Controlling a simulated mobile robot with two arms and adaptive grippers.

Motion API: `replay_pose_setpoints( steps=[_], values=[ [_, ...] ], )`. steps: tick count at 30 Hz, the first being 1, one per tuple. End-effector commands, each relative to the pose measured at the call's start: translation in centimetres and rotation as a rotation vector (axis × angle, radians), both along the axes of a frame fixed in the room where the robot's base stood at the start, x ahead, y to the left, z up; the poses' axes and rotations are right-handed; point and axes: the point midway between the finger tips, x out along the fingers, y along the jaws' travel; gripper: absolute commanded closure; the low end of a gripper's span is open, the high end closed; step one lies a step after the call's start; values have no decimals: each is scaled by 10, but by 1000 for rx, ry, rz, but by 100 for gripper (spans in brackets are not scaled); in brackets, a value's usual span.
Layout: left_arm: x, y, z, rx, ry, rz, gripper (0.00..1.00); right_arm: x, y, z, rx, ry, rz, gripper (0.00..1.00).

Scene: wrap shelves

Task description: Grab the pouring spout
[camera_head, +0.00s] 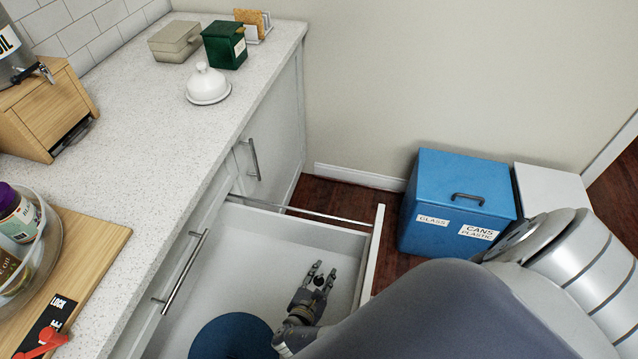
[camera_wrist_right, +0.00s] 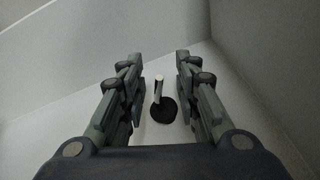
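The pouring spout (camera_wrist_right: 160,104) has a round black base and a thin light-coloured tube. It is in the open white drawer (camera_head: 342,240), and in the right wrist view it shows between the two fingers. My right gripper (camera_head: 321,272) is inside the drawer, open, with a finger on each side of the spout. In the right wrist view the gripper (camera_wrist_right: 157,88) shows gaps between both fingers and the tube. In the head view only a small dark part of the spout shows between the fingers. My left gripper is not in view.
A dark blue round object (camera_head: 232,338) lies in the drawer, left of my right gripper. The drawer walls stand close around the gripper. A blue recycling bin (camera_head: 462,180) stands beyond the drawer's front. The countertop (camera_head: 150,140) is to the left.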

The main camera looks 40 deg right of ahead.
Motion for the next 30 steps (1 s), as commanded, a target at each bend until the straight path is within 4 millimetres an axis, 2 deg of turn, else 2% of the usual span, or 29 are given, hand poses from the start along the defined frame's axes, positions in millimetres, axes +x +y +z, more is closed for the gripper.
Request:
replay_pose_setpoints(
  steps=[1,3,4,17,23,30],
  values=[
    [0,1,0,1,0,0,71,0,0,0,0,0,0,83],
    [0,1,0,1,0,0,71,0,0,0,0,0,0,97],
    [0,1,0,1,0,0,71,0,0,0,0,0,0,100],
    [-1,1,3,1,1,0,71,0,0,4,0,0,0,100],
    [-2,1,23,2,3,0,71,0,0,27,0,-2,0,100],
    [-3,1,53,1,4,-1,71,-1,0,68,1,-2,0,100]
  ],
)
